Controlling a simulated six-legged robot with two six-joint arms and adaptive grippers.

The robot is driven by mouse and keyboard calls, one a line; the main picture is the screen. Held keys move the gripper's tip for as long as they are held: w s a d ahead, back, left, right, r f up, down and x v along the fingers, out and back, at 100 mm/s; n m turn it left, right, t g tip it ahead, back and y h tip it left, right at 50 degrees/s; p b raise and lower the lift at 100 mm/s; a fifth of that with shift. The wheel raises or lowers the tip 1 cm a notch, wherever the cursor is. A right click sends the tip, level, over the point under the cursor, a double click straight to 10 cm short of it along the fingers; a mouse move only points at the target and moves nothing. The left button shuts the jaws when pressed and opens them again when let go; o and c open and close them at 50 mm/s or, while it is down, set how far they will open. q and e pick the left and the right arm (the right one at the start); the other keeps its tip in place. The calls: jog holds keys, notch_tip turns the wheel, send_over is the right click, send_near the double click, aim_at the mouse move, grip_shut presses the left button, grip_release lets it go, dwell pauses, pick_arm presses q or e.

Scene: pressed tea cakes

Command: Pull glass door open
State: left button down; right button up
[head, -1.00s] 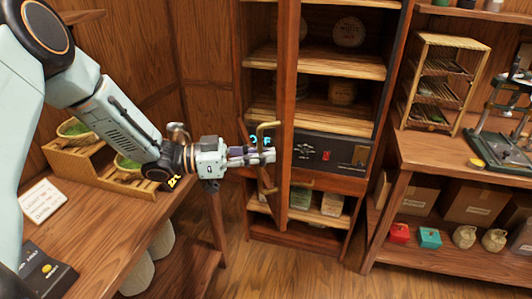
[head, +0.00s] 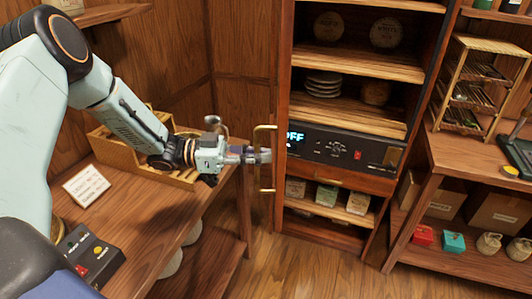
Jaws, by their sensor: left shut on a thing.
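The glass door (head: 284,90) of the wooden cabinet stands open, seen nearly edge-on as a narrow wooden stile at the cabinet's left side. Its pane can hardly be made out. A brass bar handle (head: 265,127) sticks out to the left from it. My left gripper (head: 258,156) is shut on the handle at about its middle, and its fingers hide part of the bar. My right gripper is not in view.
The cabinet's shelves (head: 360,68) hold round tea cakes, stacked plates and a dark control panel (head: 345,146). A side bench (head: 470,165) stands right. Bare floor (head: 300,270) shows in front.

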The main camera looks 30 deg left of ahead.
pick_arm(q)
jog(key=shift+s+a+r, duration=0.1)
jog(key=shift+s+a, duration=0.1)
jog(key=shift+a, duration=0.25)
jog(key=shift+w+d, duration=0.1)
jog(key=shift+d, duration=0.1)
jog(key=shift+a, duration=0.2)
jog(key=c, duration=1.9)
grip_release()
jog(key=o, duration=0.5)
jog(key=shift+d, duration=0.15)
